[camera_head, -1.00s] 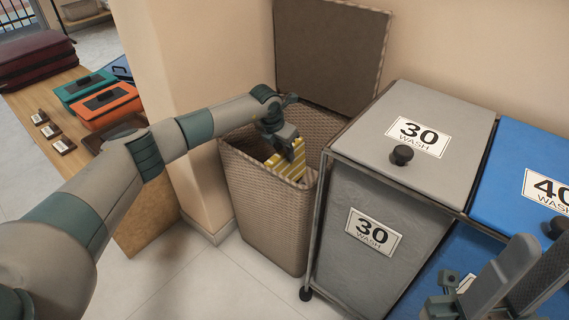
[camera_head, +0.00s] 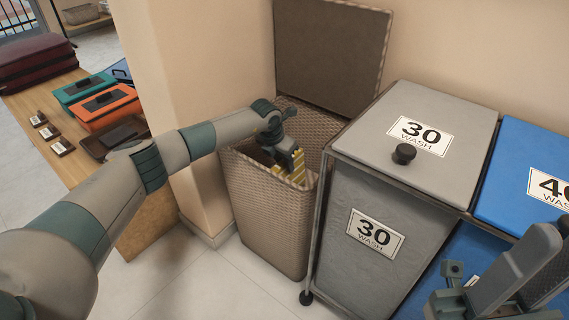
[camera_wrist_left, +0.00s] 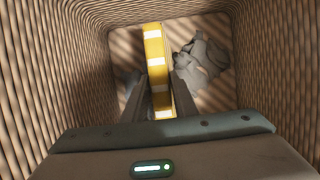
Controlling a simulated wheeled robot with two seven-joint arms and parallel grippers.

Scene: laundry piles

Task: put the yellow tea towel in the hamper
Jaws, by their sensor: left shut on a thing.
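The yellow tea towel (camera_head: 298,168), with pale bands, is folded into a narrow strip. In the left wrist view the towel (camera_wrist_left: 156,60) stands between the fingers of my left gripper (camera_wrist_left: 160,95), which is shut on it. In the head view my left gripper (camera_head: 288,155) points down into the mouth of the brown woven hamper (camera_head: 265,205), with the towel at rim level or just inside. The hamper's lid (camera_head: 330,50) stands open against the wall. My right gripper (camera_head: 515,275) is at the lower right, away from the hamper; its jaw state is unclear.
A grey crumpled cloth (camera_wrist_left: 203,58) lies on the hamper floor. A grey bin marked 30 WASH (camera_head: 380,235) stands close to the hamper's right, with a blue bin (camera_head: 525,180) beyond. A wooden table (camera_head: 75,150) with orange and teal boxes is at left.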

